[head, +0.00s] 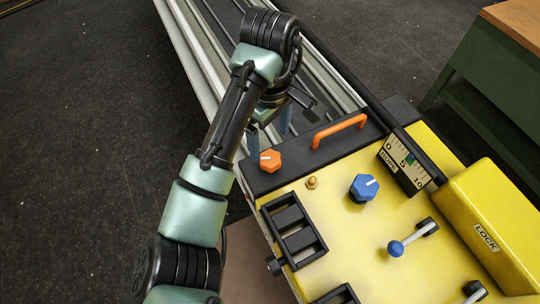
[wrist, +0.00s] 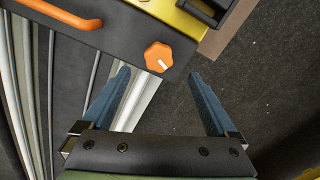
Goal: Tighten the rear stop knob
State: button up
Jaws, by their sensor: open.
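An orange lobed knob (head: 270,161) with a white pointer mark sits on the black end block (head: 300,160), next to the yellow panel. No label on it is readable. In the wrist view the orange knob (wrist: 157,56) is just beyond and between the fingertips. My gripper (head: 269,130) is open and empty, with blue fingers spread wider than the knob; it also shows in the wrist view (wrist: 158,76). The fingers do not visibly touch the knob. My arm partly hides the gripper in the head view.
An orange handle (head: 339,131) stands on the same block, to the right of the knob. The yellow panel (head: 335,235) carries a blue knob (head: 364,187), a brass fitting (head: 312,183), a scale (head: 405,163) and a blue-tipped lever (head: 396,248). Silver rails (head: 190,50) run rearward.

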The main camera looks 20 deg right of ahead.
aim_at(271, 158)
notch_tip(271, 158, down, 5)
jog(key=shift+f+b, duration=0.15)
jog(key=shift+b, duration=0.9)
jog(key=shift+f, duration=0.85)
jog(key=shift+d, duration=0.1)
jog(key=c, duration=1.4)
